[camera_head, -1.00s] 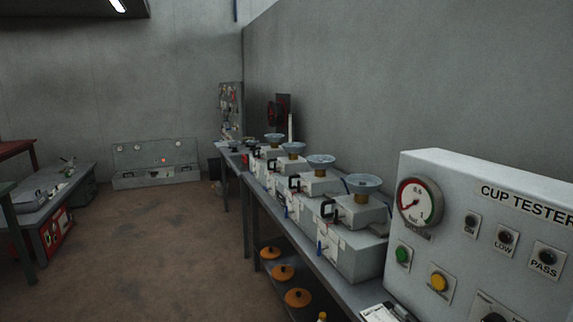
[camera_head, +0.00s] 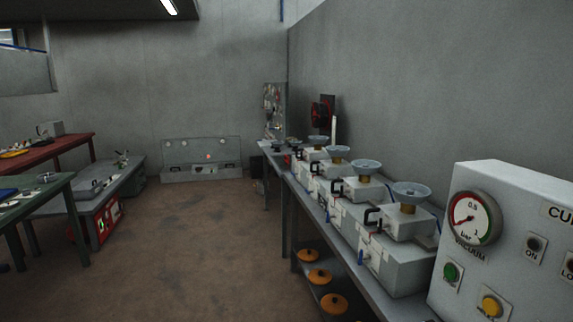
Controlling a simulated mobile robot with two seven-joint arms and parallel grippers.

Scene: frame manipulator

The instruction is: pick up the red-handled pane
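I cannot make out a red-handled pane in the head view. Several suction-cup devices with grey boxes, black handles and pale blue cups stand in a row on the long bench at the right; the nearest cup device (camera_head: 402,240) is the largest in view. Neither of my grippers shows in this view.
A cup tester box (camera_head: 510,245) with a gauge stands at the near right. Orange discs (camera_head: 333,303) lie on the shelf under the bench (camera_head: 352,268). A green table (camera_head: 62,190), a red table (camera_head: 60,147) and a grey low unit (camera_head: 108,205) stand left. The brown floor (camera_head: 195,255) between is clear.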

